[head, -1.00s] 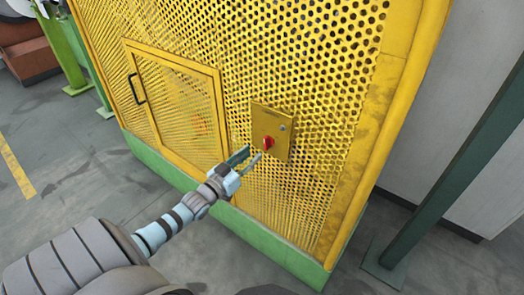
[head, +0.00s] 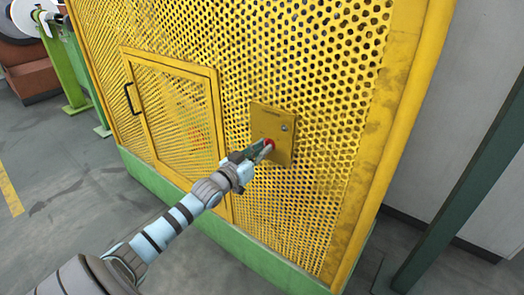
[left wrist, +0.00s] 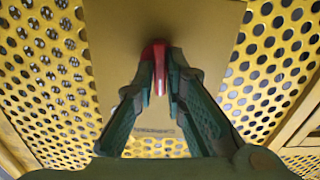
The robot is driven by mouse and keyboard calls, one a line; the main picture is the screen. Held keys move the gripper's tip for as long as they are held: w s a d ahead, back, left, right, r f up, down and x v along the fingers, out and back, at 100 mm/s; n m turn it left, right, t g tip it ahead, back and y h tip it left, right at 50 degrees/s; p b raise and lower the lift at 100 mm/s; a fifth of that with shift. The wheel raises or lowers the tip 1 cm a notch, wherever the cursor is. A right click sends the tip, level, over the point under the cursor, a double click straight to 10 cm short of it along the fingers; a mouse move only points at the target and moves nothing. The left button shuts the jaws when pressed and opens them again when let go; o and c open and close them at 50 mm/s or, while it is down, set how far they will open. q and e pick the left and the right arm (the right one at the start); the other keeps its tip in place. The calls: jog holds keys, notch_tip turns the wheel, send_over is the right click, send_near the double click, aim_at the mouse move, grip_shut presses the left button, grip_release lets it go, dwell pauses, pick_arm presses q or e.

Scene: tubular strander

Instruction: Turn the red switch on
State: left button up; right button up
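The red switch (head: 269,144) is a small red rotary knob on a yellow plate (head: 285,122) fixed to the yellow perforated guard. My left gripper (head: 263,150) is at the knob and covers part of it in the head view. In the left wrist view the red switch (left wrist: 158,66) sits between the two fingertips of my left gripper (left wrist: 161,75), which close in on it from both sides. The narrow red grip of the knob runs lengthwise between the fingers. My right gripper is not in view.
A hinged mesh door (head: 178,120) with a black handle is left of the plate. A green base rail (head: 262,248) runs along the bottom of the guard. A dark green post (head: 470,180) stands at the right. The grey floor is clear at the lower left.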

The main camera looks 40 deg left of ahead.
pick_arm(q)
jog(key=shift+f+m, duration=0.1)
jog(key=shift+m, duration=0.2)
grip_shut()
jog(key=shift+f+m+b, duration=0.1)
jog(key=shift+m+b, duration=1.5)
jog(key=shift+m, duration=3.2)
jog(key=o, duration=0.6)
grip_release()
jog(key=shift+d, duration=0.1)
notch_tip(320, 180, up, 10)
jog(key=shift+r, duration=0.1)
